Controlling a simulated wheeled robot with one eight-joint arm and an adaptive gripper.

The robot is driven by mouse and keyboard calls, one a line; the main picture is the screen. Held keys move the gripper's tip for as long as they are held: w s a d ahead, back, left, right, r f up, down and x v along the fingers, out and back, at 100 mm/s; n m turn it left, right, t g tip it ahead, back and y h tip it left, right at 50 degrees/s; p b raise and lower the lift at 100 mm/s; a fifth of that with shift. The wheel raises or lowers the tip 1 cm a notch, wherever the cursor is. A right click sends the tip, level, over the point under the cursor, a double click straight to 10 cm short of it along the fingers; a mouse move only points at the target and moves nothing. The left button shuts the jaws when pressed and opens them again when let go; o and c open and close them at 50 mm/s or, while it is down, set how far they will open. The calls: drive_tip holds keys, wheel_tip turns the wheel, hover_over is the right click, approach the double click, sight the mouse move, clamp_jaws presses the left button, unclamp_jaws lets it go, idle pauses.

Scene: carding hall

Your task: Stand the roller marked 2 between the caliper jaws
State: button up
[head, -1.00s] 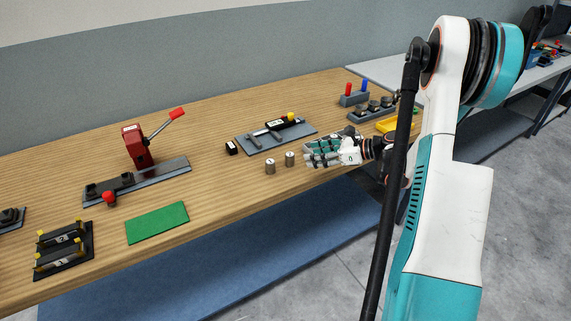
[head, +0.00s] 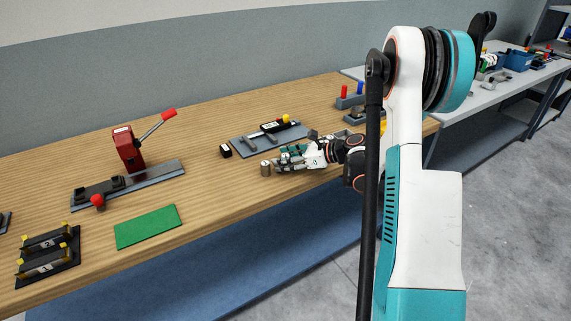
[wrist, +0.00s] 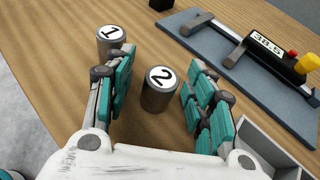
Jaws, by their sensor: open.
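The roller marked 2 (wrist: 158,92) is a short metal cylinder with a white top label, standing upright on the wooden bench. My gripper (wrist: 160,95) is open, with its teal-padded fingers on either side of this roller and a gap on both sides. In the head view my gripper (head: 285,158) lies low over the bench and hides most of that roller. The roller marked 1 (wrist: 112,39) stands upright beyond the left finger; it also shows in the head view (head: 265,168). The caliper (wrist: 240,50) lies on a grey-blue plate, its jaws apart and the space between them empty; its display reads 38.5.
A small black block (head: 225,151) is beside the caliper plate (head: 241,150). A red lever press (head: 128,148), a green mat (head: 146,227) and a black rack (head: 47,258) are to the left. A grey tray (wrist: 262,150) is close to my right finger. Bare wood lies in front of the caliper.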

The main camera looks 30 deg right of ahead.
clamp_jaws()
drive_tip(key=shift+r, duration=0.15)
